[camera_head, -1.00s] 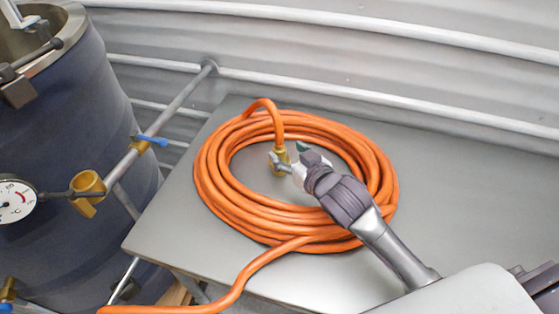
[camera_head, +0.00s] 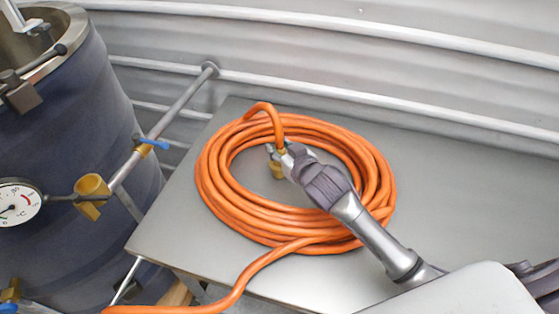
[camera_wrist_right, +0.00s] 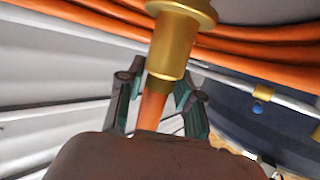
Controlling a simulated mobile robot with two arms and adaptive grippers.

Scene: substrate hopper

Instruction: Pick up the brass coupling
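The brass coupling (camera_head: 276,171) is on the end of the orange hose (camera_head: 222,205), inside the hose coil. In the head view it is partly hidden by my right gripper (camera_head: 278,151), whose fingers are at its upper end, where the hose meets it. In the right wrist view the coupling (camera_wrist_right: 178,42) is large, and the hose runs from it between the two fingers of my right gripper (camera_wrist_right: 160,92). The fingers stand apart on either side of the hose with small gaps, so the gripper looks open. My left gripper is not in view.
The coil lies on a grey metal table (camera_head: 445,215) with bare surface on its right. A dark blue tank (camera_head: 85,130) with a gauge (camera_head: 15,205) and a pipe with a blue-handled valve (camera_head: 150,142) stand at left. A corrugated metal wall (camera_head: 330,60) is behind.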

